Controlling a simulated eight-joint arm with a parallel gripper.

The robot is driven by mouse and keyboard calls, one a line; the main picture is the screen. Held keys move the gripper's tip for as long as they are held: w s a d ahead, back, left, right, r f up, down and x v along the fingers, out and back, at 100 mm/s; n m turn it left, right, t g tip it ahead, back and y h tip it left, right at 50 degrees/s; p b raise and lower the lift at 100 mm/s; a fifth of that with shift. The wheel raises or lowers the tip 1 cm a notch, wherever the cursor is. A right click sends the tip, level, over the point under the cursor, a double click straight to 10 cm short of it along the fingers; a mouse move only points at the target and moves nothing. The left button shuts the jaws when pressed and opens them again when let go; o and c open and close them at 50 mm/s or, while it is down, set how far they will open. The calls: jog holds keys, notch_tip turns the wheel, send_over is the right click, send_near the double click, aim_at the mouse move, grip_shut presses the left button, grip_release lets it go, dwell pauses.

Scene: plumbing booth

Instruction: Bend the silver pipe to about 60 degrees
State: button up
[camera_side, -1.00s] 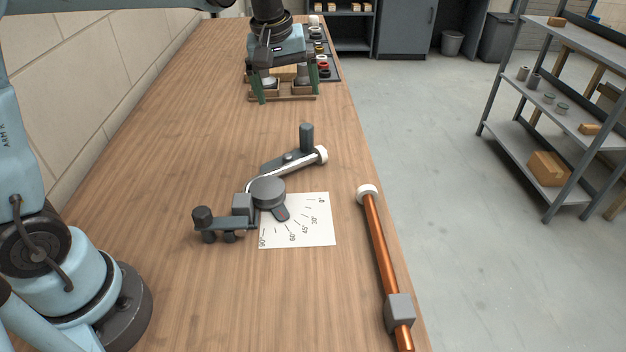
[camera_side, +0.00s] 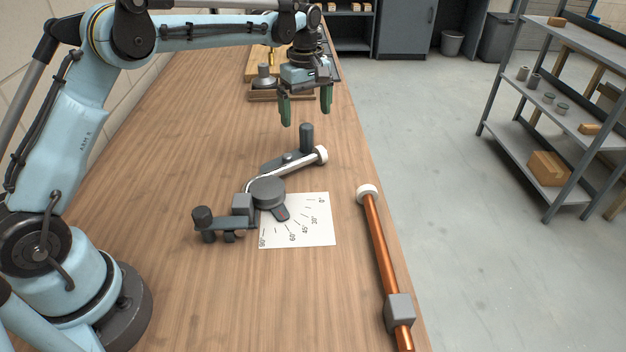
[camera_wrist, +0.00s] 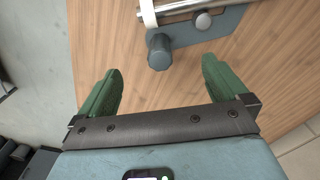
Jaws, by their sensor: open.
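The silver pipe (camera_side: 292,168) lies in the bender and curves around its round former (camera_side: 267,192). A white cap (camera_side: 320,155) is on its far end. The bender's lever (camera_side: 280,162) carries an upright dark handle post (camera_side: 306,135). The pointer (camera_side: 281,213) aims roughly between the 45 and 60 marks on the white angle sheet (camera_side: 318,236). My gripper (camera_side: 306,108) is open and empty, above and behind the post. In the wrist view, the post (camera_wrist: 159,50) stands between and just beyond my open fingertips (camera_wrist: 160,68), apart from both; the pipe (camera_wrist: 183,9) crosses the top.
A copper pipe (camera_side: 379,246) with a grey block (camera_side: 399,309) lies along the right table edge. A wooden tray (camera_side: 265,95) with fittings stands at the back. A grey shelf (camera_side: 550,108) is off the table. The wooden table (camera_side: 180,150) left of the bender is clear.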

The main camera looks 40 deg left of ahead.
aim_at(307, 126)
jog(key=shift+f, duration=2.95)
jog(key=c, duration=1.1)
jog(key=shift+d, duration=0.1)
jog(key=shift+w+d+m, duration=0.15)
jog(key=shift+d+m, duration=0.3)
jog(key=shift+d, duration=0.25)
jog(key=shift+w+d+m, duration=0.15)
jog(key=shift+d+m, duration=0.3)
jog(key=shift+d, duration=0.3)
jog(key=o, duration=1.1)
jog(key=shift+r, duration=0.1)
